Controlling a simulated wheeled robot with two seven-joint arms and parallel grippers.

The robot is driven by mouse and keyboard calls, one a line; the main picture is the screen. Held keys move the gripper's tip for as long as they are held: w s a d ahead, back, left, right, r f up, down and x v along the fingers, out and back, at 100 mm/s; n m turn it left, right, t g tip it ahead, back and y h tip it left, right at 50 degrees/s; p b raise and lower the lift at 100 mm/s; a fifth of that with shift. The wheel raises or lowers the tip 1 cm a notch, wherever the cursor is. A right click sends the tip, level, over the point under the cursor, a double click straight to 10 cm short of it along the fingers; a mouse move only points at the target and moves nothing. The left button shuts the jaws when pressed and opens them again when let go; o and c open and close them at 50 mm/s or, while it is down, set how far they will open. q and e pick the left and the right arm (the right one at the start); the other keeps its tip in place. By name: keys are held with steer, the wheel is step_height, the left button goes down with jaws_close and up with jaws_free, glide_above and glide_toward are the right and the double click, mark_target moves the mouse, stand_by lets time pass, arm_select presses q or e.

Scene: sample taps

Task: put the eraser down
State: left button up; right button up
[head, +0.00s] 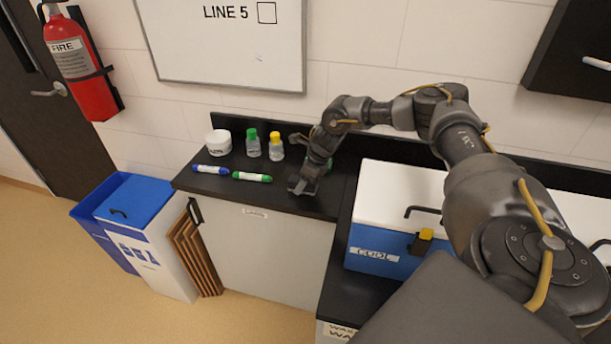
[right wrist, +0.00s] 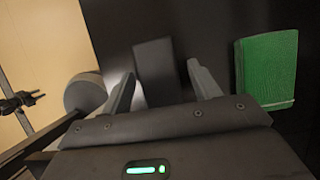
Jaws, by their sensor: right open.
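A dark grey block, which looks like the eraser (right wrist: 154,62), lies on the black counter in the right wrist view. My right gripper (right wrist: 163,78) is open, one finger on each side of the block's near end, with a gap showing on both sides. In the head view my right gripper (head: 303,184) is low over the counter near its front edge, right of the green marker (head: 252,177). There the eraser cannot be told apart from the dark gripper. My left gripper does not show.
A green block (right wrist: 267,68) lies right of my fingers in the right wrist view. A blue marker (head: 210,170), a white jar (head: 218,143), a green-capped bottle (head: 253,144) and a yellow-capped bottle (head: 276,147) stand or lie to the left. A blue-and-white cooler (head: 392,250) stands right.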

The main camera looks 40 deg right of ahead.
steer(key=b+v, duration=0.3)
steer(key=v, duration=0.1)
steer(key=shift+s+r, duration=0.15)
steer(key=shift+r, duration=0.15)
steer(key=v, duration=0.4)
steer(key=shift+r, duration=0.3)
steer(key=shift+s+d+r, duration=0.2)
steer(key=shift+s+r, duration=0.05)
steer(key=shift+r, duration=0.35)
